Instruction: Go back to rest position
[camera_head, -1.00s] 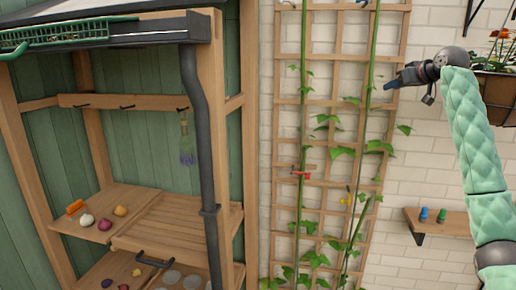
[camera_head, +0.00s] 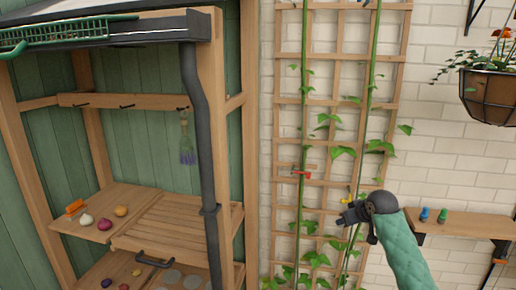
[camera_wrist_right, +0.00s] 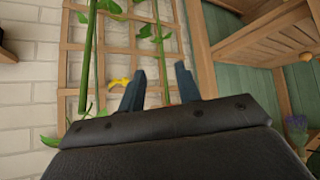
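My right gripper (camera_head: 346,217) is in front of the lower right of the wooden trellis (camera_head: 325,101) in the head view, with its green-sleeved arm coming up from the bottom right. In the right wrist view, its two dark fingers (camera_wrist_right: 160,84) stand apart with nothing between them. A yellow clip (camera_wrist_right: 119,82) shows on the trellis beyond the left finger. My left gripper is out of view.
A wooden shelf unit (camera_head: 228,130) stands at the left, with bulbs on its shelf. A red clip (camera_head: 301,173) sits on the trellis. At the right are a hanging planter (camera_head: 489,92) and a small wall shelf (camera_head: 465,224) with two small coloured objects.

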